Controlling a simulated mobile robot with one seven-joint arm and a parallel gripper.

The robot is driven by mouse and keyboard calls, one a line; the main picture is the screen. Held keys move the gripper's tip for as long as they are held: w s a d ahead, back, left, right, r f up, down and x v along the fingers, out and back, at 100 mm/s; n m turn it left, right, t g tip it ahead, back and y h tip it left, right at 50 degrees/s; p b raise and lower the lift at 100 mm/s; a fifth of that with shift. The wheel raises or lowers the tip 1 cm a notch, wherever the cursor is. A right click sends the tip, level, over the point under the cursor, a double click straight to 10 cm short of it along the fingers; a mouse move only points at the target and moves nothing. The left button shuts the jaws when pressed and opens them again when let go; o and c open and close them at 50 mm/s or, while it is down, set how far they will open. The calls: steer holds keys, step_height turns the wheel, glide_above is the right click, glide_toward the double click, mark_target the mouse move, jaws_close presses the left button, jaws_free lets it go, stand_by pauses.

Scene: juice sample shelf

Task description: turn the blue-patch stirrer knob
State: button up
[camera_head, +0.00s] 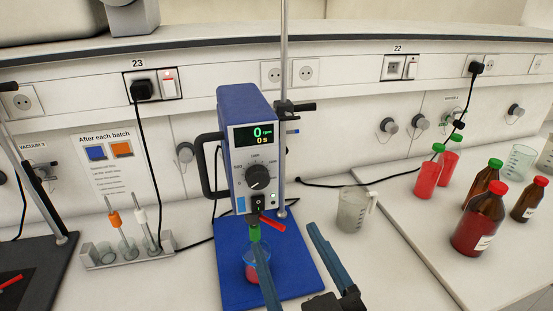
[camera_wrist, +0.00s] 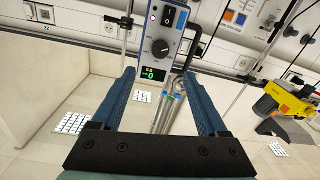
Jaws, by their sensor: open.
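The blue-patch stirrer (camera_head: 237,110) is an upright blue unit with a pale front and a display reading 0. A small blue patch (camera_head: 240,206) sits low on its front. Its black round knob (camera_head: 259,177) is below the display, in a ring of dial marks. The wrist view shows the stirrer upside down, with the knob (camera_wrist: 160,47) just beyond the fingertips. My gripper (camera_head: 285,234) has its two blue fingers spread and empty, below and in front of the knob, not touching it. The fingers also show in the wrist view (camera_wrist: 159,74), one on each side.
A grey measuring cup (camera_head: 352,210) stands to the right. A tube rack (camera_head: 128,255) is at left. Brown bottles (camera_head: 478,222) stand far right. A black cable crosses the bench.

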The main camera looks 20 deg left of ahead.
mark_target(260, 183)
steer(key=p+x, duration=0.4)
steer(key=x, duration=0.8)
steer(key=shift+s+r+p, duration=0.1)
steer(key=shift+p, duration=0.25)
steer(key=shift+w+a, duration=0.3)
steer(key=shift+w, duration=0.1)
jaws_close()
